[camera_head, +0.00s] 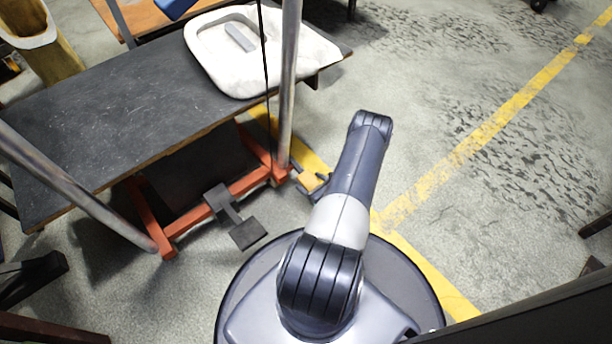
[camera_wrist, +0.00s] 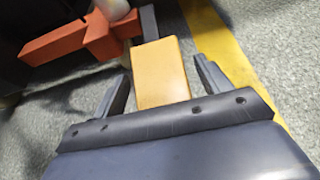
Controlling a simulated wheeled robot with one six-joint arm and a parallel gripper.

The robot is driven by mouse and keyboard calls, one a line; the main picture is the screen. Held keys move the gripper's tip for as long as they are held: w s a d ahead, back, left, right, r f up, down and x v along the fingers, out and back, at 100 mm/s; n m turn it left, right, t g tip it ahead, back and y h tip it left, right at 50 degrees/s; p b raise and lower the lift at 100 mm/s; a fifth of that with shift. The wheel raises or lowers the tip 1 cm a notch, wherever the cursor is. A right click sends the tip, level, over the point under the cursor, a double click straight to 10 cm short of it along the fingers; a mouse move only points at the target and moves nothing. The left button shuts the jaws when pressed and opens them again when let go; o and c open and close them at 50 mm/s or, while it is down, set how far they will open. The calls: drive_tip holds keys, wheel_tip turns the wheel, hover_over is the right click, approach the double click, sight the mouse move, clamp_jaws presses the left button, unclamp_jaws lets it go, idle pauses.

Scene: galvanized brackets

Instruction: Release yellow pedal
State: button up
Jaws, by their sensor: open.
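The yellow pedal (camera_wrist: 160,75) is a flat yellow block at the end of a dark grey arm, joined near the orange frame (camera_wrist: 75,42). In the wrist view my gripper (camera_wrist: 165,75) is open, with one finger on each side of the pedal and a visible gap on both sides. In the head view the yellow pedal (camera_head: 309,181) shows beside the orange frame's right end, low near the floor. My gripper (camera_head: 318,190) is there beside it, partly hidden by my own arm.
A dark pedal (camera_head: 243,229) sits left of it on the orange frame. A black-topped table (camera_head: 120,110) carries a white basin (camera_head: 225,70). A steel post (camera_head: 289,80) rises near the yellow pedal. Open concrete floor with a yellow line (camera_head: 470,145) lies to the right.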

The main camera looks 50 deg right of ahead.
sight(305, 175)
drive_tip(key=shift+w+f, duration=0.1)
drive_tip(key=shift+w, duration=0.15)
drive_tip(key=shift+c, duration=0.5)
drive_tip(key=c, duration=1.3)
wheel_tip(305, 175, up, 2)
drive_tip(key=shift+r+g+p, duration=0.2)
drive_tip(key=shift+g+p, duration=0.8)
drive_tip(key=shift+p, duration=0.2)
drive_tip(key=shift+w+r+g+y+p, duration=0.1)
drive_tip(key=shift+r+g+y+p, duration=0.2)
drive_tip(key=shift+r+g+p, duration=0.75)
drive_tip(key=shift+g+b, duration=0.3)
drive_tip(key=shift+g, duration=0.25)
drive_tip(key=o, duration=1.4)
drive_tip(key=shift+r, duration=0.1)
